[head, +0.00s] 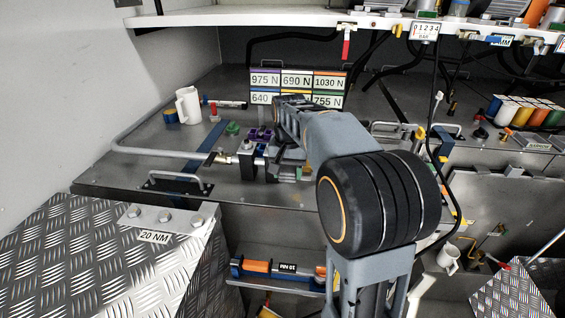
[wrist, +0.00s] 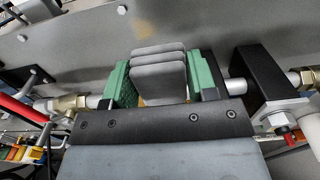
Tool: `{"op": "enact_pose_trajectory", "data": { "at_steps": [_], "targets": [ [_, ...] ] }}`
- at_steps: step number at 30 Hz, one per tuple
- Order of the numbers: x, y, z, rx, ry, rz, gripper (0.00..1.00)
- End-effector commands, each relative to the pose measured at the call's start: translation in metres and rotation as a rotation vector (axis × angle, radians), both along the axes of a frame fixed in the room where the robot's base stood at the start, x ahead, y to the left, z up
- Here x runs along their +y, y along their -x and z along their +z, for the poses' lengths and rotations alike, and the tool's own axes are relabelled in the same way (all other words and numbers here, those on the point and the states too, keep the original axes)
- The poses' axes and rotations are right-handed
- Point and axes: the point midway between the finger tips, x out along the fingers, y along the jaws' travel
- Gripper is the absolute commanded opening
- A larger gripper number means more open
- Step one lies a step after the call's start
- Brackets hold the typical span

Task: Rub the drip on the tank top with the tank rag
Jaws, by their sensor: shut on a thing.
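My gripper (wrist: 160,85) shows in the wrist view with a green pad on each side. It is shut on a grey layered thing, which looks like the folded tank rag (wrist: 159,72). A bit of yellow shows under its lower edge. In the head view my arm hides most of the gripper and the rag. The flat grey tank top (head: 215,182) carries a dark blue strap and lies left of my gripper in the head view.
A metal pipe (head: 160,151) with a brass fitting runs up to the black bracket (head: 247,166) close by my gripper. A black bracket (wrist: 262,72) also stands right of it in the wrist view. A white mug (head: 188,106) and a label board (head: 298,88) stand behind.

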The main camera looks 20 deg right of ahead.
Motion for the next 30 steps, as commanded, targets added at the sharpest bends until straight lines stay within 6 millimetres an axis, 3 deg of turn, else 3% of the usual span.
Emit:
{"op": "enact_pose_trajectory", "data": {
  "at_steps": [26, 27, 30],
  "targets": [
    [-0.002, 0.000, -0.083, 0.003, -0.001, -0.005, 0.30],
    [-0.006, 0.001, -0.074, -0.002, 0.000, -0.005, 0.27],
    [-0.013, 0.002, -0.076, 0.001, 0.000, -0.003, 0.27]
  ]
}}
